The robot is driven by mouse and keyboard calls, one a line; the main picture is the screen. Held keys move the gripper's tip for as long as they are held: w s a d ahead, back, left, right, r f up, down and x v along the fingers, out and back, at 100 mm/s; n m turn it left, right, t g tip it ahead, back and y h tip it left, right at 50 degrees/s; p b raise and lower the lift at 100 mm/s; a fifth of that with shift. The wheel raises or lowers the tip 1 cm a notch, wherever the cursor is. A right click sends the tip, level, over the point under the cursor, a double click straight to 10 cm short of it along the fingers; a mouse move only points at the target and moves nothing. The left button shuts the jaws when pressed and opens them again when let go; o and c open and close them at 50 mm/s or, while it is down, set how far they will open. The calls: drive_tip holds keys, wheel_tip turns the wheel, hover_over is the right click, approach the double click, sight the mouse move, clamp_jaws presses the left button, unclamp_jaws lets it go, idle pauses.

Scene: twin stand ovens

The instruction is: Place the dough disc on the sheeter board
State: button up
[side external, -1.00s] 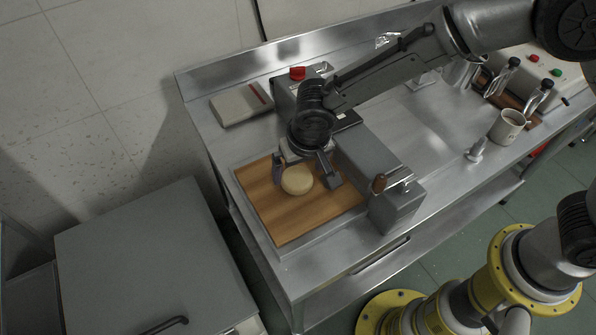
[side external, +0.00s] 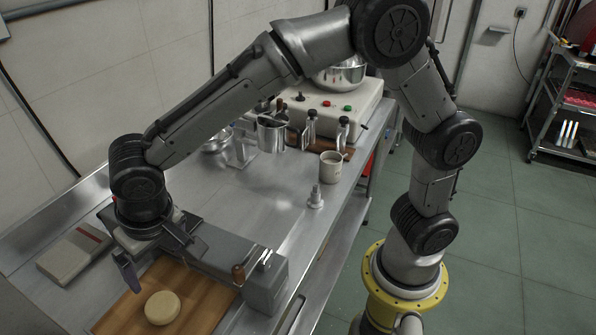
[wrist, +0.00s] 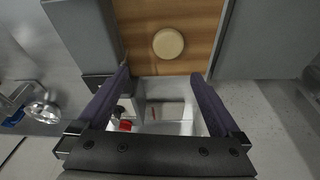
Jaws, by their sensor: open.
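The dough disc (side external: 162,307) is pale, round and flat on top. It lies flat on the brown wooden sheeter board (side external: 206,301), well inside its edges. The disc also shows in the wrist view (wrist: 168,43), with bare wood (wrist: 205,17) on both sides of it. My gripper (side external: 158,261) is open and empty, above the far part of the board. Its two dark fingers (wrist: 161,75) are spread wide in the wrist view, and the disc lies beyond their tips, apart from them. My arm's end hides part of the sheeter behind the board.
The grey sheeter body (side external: 262,284) with a wooden-knobbed handle (side external: 238,273) stands right of the board. A pale box with a red stripe (side external: 72,255) lies to the left. A mug (side external: 331,166) and a small metal piece (side external: 315,198) stand farther back. Bare steel counter lies between.

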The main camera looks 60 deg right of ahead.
drive_tip(key=s+d+r+t, duration=0.1)
drive_tip(key=s+d+r, duration=0.35)
drive_tip(key=d, duration=0.45)
drive_tip(key=s+d+r, duration=0.3)
drive_tip(key=d+r, duration=0.2)
drive_tip(key=d, duration=0.4)
drive_tip(key=s+d, duration=0.4)
drive_tip(key=s, duration=0.2)
drive_tip(key=s+d+f+n+t, duration=0.1)
drive_tip(key=s+d, duration=0.2)
drive_tip(key=s, duration=0.3)
drive_tip(key=shift+s+d+n+t, duration=0.25)
drive_tip(key=shift+d+n+t, duration=0.05)
drive_tip(key=shift+d, duration=0.05)
